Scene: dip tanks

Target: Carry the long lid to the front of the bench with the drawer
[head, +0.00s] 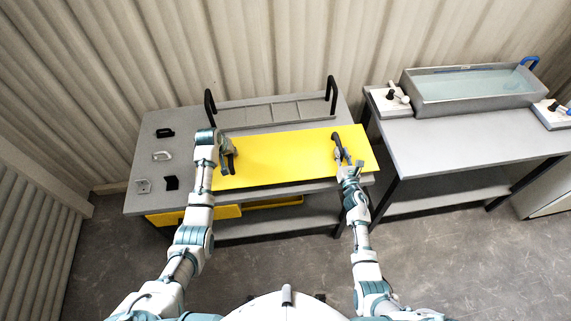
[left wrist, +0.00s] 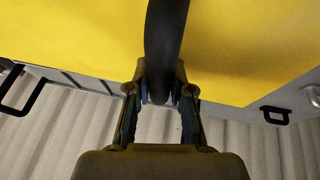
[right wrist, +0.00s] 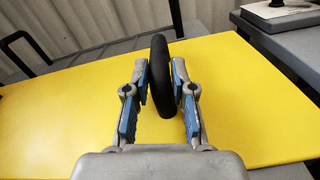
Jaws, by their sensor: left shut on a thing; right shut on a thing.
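The long lid (head: 285,158) is a flat yellow panel with two black handles. It lies level over the grey bench with the drawer (head: 150,195), its right end reaching past the bench's right side. I cannot tell whether it touches the bench top. My left gripper (head: 229,153) is shut on the lid's left black handle, seen close in the left wrist view (left wrist: 160,92). My right gripper (head: 343,162) is shut on the right black handle, also in the right wrist view (right wrist: 160,75). The yellow drawer (head: 228,212) shows under the bench top, partly hidden by my left arm.
A grey divided rack (head: 273,112) with two tall black handles stands behind the lid. Several small brackets (head: 162,156) sit on the bench's left part. A second bench (head: 455,140) to the right bears a water-filled tank (head: 475,108). A gap separates the benches.

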